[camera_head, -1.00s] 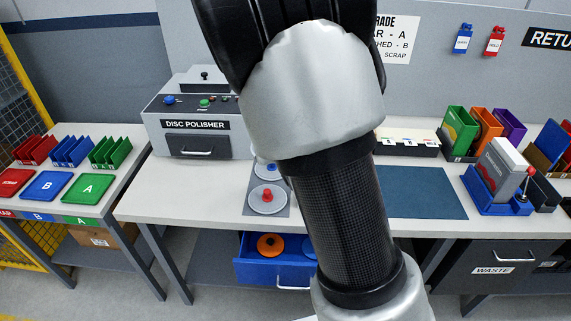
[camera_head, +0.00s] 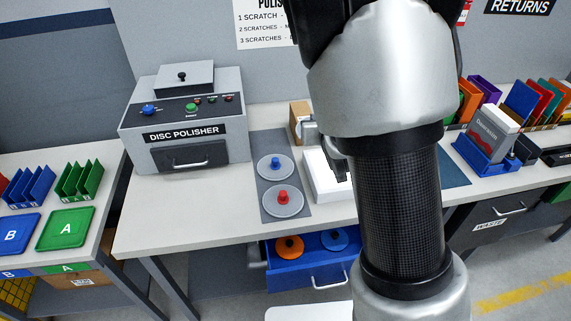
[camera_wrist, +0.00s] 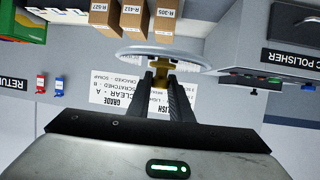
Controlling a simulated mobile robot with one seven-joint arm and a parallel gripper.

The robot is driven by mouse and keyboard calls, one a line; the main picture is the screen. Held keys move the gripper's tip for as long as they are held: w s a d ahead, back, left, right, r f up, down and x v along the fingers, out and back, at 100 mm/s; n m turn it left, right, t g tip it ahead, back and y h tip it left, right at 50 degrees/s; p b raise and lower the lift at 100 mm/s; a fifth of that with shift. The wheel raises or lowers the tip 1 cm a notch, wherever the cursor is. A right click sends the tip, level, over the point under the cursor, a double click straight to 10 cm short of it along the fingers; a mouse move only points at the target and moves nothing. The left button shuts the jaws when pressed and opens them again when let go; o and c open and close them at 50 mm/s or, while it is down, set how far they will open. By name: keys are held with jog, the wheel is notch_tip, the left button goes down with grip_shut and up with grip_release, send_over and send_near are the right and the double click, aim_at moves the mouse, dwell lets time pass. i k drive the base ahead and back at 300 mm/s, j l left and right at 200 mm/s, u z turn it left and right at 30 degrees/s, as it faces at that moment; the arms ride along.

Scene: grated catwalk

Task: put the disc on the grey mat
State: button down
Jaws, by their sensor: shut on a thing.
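My gripper (camera_wrist: 162,78) is shut on the gold-brown knob of a clear, pale disc (camera_wrist: 150,52) in the wrist view. The disc shows nearly edge-on beyond the fingertips, and no surface touches it there. In the head view the held disc cannot be made out, and my arm covers the middle right of the bench. The grey mat (camera_head: 268,142) lies on the bench right of the disc polisher. A disc with a blue knob (camera_head: 276,167) and a disc with a red knob (camera_head: 283,201) lie on it, one behind the other.
The disc polisher (camera_head: 185,135) stands left of the mat. An open blue drawer (camera_head: 310,276) with orange- and blue-coloured discs juts out below it. A white block (camera_head: 325,183) stands right of the mat, partly behind my arm. Coloured trays (camera_head: 65,229) are on the left table.

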aim_at(269, 140)
jog(key=j+z, duration=0.5)
jog(key=k+j+z, duration=0.1)
jog(key=j+z, duration=0.35)
jog(key=k+j+z, duration=0.2)
jog(key=j+z, duration=0.3)
